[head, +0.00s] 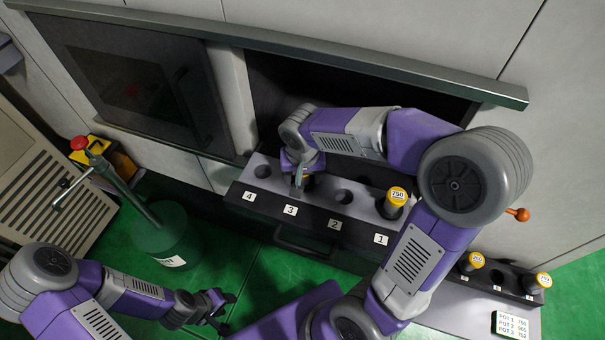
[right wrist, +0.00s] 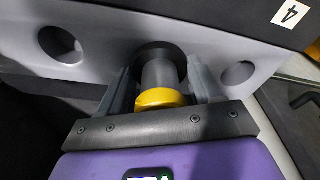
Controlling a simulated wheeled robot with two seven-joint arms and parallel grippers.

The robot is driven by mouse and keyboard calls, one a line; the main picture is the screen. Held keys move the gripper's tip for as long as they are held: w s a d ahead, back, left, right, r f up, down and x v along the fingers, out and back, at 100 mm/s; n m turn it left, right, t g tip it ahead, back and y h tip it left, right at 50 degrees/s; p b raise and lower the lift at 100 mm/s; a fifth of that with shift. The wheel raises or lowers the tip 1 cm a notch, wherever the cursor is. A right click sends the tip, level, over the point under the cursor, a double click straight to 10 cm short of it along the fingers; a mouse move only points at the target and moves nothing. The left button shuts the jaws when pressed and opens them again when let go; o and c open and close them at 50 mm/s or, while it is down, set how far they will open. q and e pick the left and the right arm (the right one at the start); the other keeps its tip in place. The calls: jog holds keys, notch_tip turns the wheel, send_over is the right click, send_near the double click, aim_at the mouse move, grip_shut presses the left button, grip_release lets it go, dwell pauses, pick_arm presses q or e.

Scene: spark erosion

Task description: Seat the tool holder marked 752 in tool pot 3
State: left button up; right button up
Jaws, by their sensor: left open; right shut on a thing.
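The pot rack (head: 335,215) has pots labelled 4, 3, 2, 1 from left to right in the head view. My right gripper (head: 299,182) is over pot 3, pointing down. In the right wrist view it is shut on a tool holder (right wrist: 160,80) with a yellow cap, grey body and black flange. The flange is at the rack face between two empty pots and hides pot 3. Its number is not visible, and I cannot tell whether it is fully down. My left gripper (head: 217,307) is open and empty, low over the green floor.
A holder marked 750 (head: 396,197) stands in pot 1; pots 2 and 4 look empty. A small rack (head: 507,276) at right bears two yellow-capped holders, beside a pot list card (head: 515,325) pairing pot 3 with 752. A dark-windowed door (head: 130,85) stands behind, left.

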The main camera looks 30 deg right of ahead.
jog(key=o, duration=1.6)
jog(key=r, duration=0.5)
jog(key=s+r+p, duration=0.1)
jog(key=r, duration=0.1)
jog(key=shift+a+r, duration=0.25)
